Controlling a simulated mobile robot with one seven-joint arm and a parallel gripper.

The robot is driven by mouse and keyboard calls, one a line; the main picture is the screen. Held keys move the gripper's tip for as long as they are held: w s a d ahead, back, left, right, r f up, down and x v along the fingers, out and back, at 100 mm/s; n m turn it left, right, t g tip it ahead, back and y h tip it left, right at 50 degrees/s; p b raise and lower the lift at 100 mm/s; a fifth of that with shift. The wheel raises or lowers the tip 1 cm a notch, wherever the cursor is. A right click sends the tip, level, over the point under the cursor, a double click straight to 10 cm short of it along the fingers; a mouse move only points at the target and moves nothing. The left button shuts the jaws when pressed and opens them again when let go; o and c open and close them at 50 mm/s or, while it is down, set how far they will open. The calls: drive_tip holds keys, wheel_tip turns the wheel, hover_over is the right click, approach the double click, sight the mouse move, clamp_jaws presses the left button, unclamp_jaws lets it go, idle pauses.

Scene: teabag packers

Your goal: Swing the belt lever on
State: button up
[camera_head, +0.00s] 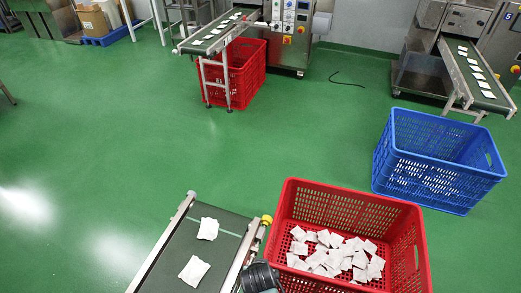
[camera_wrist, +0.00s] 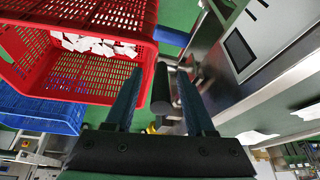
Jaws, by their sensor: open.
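In the wrist view my gripper (camera_wrist: 160,75) is open, with one dark finger on each side. A dark round-ended cylinder (camera_wrist: 160,92), which looks like the belt lever's handle, stands between the fingers, nearer the right one. I cannot tell whether it touches a finger. Its lower part and pivot are hidden, so its on or off position does not show. In the head view the near conveyor belt (camera_head: 218,240) carries two white teabags (camera_head: 208,229). A dark ribbed part of my arm shows at its lower right edge; the fingers are hidden there.
A red crate (camera_head: 345,195) with many teabags stands right of the near belt; it also shows in the wrist view (camera_wrist: 85,80). A blue crate (camera_head: 440,170) stands behind it. A steel machine with a panel (camera_wrist: 238,48) is close on the wrist view's right. Green floor is clear farther left.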

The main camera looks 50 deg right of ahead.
clamp_jaws()
idle(1.4)
